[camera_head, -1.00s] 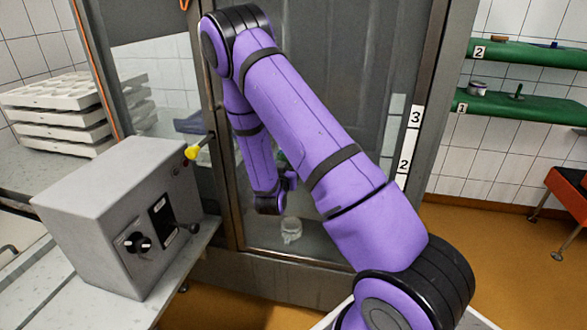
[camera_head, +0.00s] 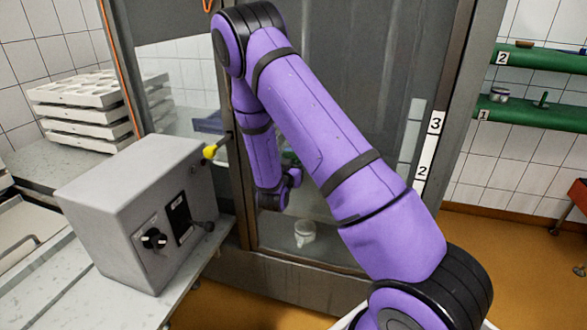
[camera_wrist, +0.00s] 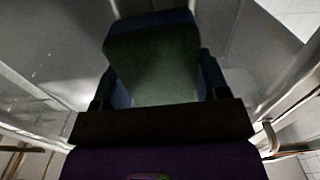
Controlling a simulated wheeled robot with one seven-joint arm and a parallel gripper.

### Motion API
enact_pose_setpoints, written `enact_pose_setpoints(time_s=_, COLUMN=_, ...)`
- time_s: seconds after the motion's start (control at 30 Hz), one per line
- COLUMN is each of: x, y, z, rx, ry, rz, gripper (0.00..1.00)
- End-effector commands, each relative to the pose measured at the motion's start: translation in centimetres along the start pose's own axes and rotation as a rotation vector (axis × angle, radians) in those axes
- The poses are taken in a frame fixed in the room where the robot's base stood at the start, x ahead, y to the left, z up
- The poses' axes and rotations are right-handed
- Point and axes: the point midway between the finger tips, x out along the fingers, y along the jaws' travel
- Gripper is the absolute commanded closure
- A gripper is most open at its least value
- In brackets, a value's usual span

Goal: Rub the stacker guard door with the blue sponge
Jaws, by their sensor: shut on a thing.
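The stacker guard door (camera_head: 345,110) is a tall grey-framed door with a see-through pane, behind my purple arm in the head view. In the wrist view, my gripper (camera_wrist: 158,78) is shut on the blue sponge (camera_wrist: 155,55), a dark block with a blue upper edge and a dim greenish face. A grey, shiny see-through surface lies around and beyond the sponge in that view. I cannot tell whether the sponge touches the pane. In the head view, my arm's end is low in front of the door, and the sponge is mostly hidden there.
A grey control box (camera_head: 140,215) with knobs and a yellow-tipped lever (camera_head: 210,151) stands left of the door. White stacked moulds (camera_head: 90,110) are behind it at the left. Green shelves (camera_head: 540,112) hang at the right. A white label strip (camera_head: 428,150) runs beside the door.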

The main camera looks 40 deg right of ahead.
Motion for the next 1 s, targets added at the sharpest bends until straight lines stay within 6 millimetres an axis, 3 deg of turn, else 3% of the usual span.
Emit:
enact_pose_setpoints(time_s=0.23, x=0.2, y=0.1, z=-1.7, rx=0.001, ry=0.001, rz=0.0, gripper=0.51)
enact_pose_setpoints(time_s=1.0, x=0.1, y=3.8, z=-1.6, rx=0.0, ry=0.0, rz=0.002, gripper=0.51)
